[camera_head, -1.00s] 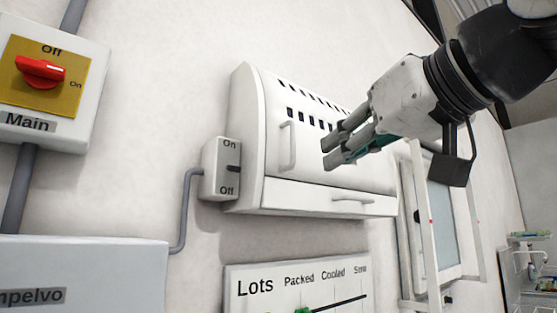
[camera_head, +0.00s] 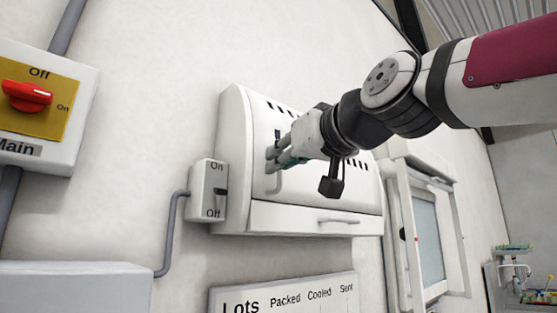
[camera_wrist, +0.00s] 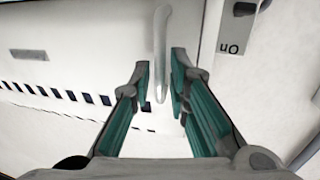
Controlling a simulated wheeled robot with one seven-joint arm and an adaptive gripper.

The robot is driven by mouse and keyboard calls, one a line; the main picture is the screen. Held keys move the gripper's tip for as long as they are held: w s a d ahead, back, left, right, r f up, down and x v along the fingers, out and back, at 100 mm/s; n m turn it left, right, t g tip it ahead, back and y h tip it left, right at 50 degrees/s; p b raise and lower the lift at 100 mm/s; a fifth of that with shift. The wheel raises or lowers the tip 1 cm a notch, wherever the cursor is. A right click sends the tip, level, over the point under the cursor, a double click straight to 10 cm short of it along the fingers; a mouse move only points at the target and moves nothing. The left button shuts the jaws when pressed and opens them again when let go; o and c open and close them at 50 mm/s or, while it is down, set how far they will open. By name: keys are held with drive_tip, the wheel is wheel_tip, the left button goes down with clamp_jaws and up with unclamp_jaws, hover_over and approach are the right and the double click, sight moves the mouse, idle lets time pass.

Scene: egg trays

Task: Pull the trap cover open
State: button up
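The trap is a white wall box with a slotted front cover (camera_head: 345,195) and a vertical bar handle (camera_head: 275,184) near its left side. My gripper (camera_head: 273,160) is at this handle and hides its upper part in the head view. In the wrist view the pale handle (camera_wrist: 161,50) stands between the two teal-lined fingers of my gripper (camera_wrist: 160,65). The fingers are open, with a gap on both sides of the handle. The cover looks shut.
A drawer (camera_head: 300,218) with a horizontal handle is below the cover. An On/Off switch box (camera_head: 207,190) is close on the left; it also shows in the wrist view (camera_wrist: 238,30). A Lots board (camera_head: 285,300) hangs below. A framed window (camera_head: 427,235) is on the right.

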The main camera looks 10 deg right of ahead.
drive_tip(key=shift+w+a, duration=0.25)
drive_tip(key=shift+w, duration=0.4)
clamp_jaws()
drive_tip(key=shift+s, duration=0.15)
